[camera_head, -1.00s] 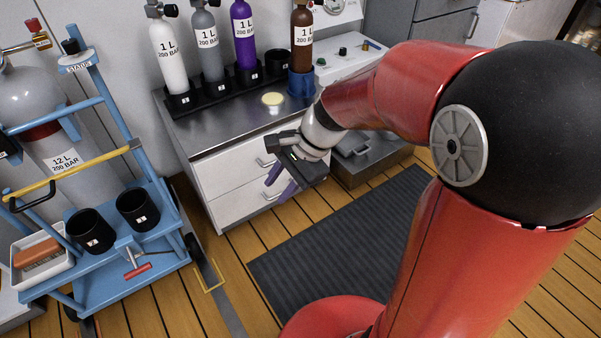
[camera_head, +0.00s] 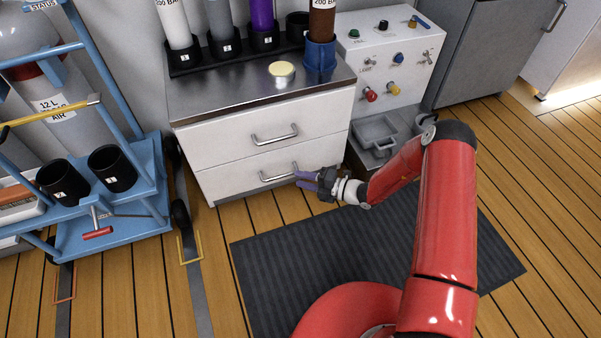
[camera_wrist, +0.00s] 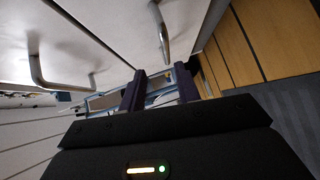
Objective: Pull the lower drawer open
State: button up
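The white lower drawer (camera_head: 228,180) is in the cabinet under the steel worktop, and its front looks flush with the cabinet. Its metal bar handle (camera_head: 278,176) shows in the head view, and again at the top of the wrist view (camera_wrist: 163,40). My gripper (camera_head: 299,180) is low in front of the drawer, close to the handle's right end. In the wrist view its two dark purple fingers (camera_wrist: 160,72) are apart with nothing between them. The handle lies beyond the fingertips, and I see no contact.
The upper drawer (camera_head: 225,138) is shut, and its handle (camera_wrist: 60,82) is at the left of the wrist view. A grey open box (camera_head: 375,135) stands right of the cabinet. A blue cart (camera_head: 110,235) stands left. A dark mat (camera_head: 300,245) covers free floor in front.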

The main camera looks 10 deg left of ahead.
aim_at(284, 176)
jog(key=shift+m, duration=0.5)
jog(key=x, duration=0.5)
jog(key=f+b+x, duration=0.1)
jog(key=x, duration=0.1)
jog(key=shift+w+a+f, duration=0.1)
jog(key=shift+w+a, duration=0.15)
jog(key=shift+w, duration=0.1)
grip_shut()
